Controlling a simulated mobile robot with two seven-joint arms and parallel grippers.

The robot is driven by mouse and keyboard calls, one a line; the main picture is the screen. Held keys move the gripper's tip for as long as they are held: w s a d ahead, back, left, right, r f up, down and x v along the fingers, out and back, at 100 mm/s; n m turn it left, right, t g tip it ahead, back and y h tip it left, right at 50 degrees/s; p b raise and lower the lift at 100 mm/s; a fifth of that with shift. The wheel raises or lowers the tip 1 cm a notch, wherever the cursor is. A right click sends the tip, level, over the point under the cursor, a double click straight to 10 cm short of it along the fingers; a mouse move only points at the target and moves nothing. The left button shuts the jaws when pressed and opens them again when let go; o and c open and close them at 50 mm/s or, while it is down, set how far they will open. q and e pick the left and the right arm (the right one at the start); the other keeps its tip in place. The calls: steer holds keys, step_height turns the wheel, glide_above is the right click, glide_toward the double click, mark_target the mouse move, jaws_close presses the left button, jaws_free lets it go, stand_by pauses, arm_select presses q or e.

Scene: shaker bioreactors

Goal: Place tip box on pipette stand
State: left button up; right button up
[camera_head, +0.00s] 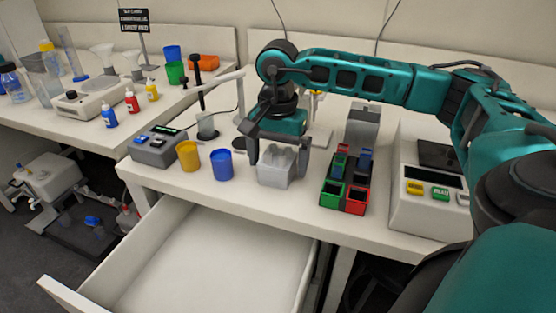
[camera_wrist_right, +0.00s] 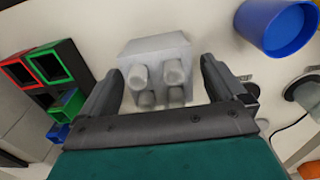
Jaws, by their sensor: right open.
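A light grey box with several pale rounded pegs or tubes on it (camera_head: 274,174) stands on the counter near its front edge. It also shows in the right wrist view (camera_wrist_right: 155,48). My right gripper (camera_head: 278,157) points down over this box, open, with one finger at each side; I cannot tell whether they touch it. Small open red, green and blue boxes (camera_head: 345,190) stand in a dark group to the right of it. I cannot tell for certain which of these is the tip box or the pipette stand. My left gripper is not in view.
A blue cup (camera_head: 222,165) and a yellow cup (camera_head: 189,155) stand left of the grey box. A white device with coloured buttons (camera_head: 425,210) stands at the right. An open, empty drawer (camera_head: 215,260) juts out below the counter.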

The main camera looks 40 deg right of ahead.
mark_target(278, 157)
step_height(278, 157, up, 11)
steer(key=p, duration=0.1)
steer(key=shift+r, duration=0.15)
stand_by(0.6)
